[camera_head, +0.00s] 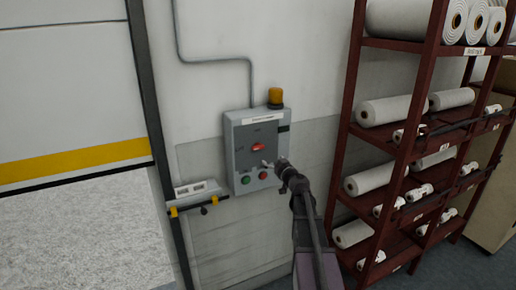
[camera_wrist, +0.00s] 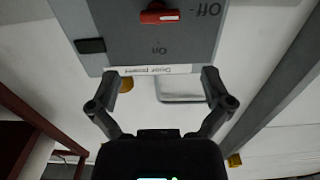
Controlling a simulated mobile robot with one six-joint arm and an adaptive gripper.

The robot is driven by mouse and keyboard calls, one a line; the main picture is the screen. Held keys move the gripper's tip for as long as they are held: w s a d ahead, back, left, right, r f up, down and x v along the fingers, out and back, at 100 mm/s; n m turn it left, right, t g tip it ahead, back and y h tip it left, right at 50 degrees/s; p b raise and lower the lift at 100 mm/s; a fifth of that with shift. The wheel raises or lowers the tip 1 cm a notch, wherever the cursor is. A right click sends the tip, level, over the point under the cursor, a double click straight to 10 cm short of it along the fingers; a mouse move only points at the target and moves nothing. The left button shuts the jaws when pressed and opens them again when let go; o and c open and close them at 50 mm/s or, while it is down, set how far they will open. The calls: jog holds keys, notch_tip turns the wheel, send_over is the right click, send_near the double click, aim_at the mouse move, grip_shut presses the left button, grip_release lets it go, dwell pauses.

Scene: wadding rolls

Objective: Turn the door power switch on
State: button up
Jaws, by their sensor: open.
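The door power switch is a red rotary handle (camera_head: 258,147) on a grey control box (camera_head: 240,175) on the wall. The wrist view shows the box upside down, with the red handle (camera_wrist: 160,16) at the top edge. The handle lies roughly horizontal, in line with the "Off" mark; the "On" mark is below it in that view. The "Door power" label (camera_wrist: 165,69) lies between my fingertips in the picture. My gripper (camera_head: 274,163) is in front of the box's lower right in the head view.
Green (camera_head: 245,181) and red (camera_head: 263,175) buttons sit low on the box, and an orange beacon (camera_head: 275,97) is on top. A dark red rack (camera_head: 420,50) of white rolls stands close on the right. A striped door (camera_head: 75,160) is left.

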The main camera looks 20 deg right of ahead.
aim_at(259, 148)
jog(key=w, duration=1.3)
jog(key=shift+w+a, duration=0.25)
jog(key=shift+w, duration=0.05)
jog(key=c, duration=0.8)
jog(key=shift+a, duration=0.15)
jog(key=shift+c, duration=0.2)
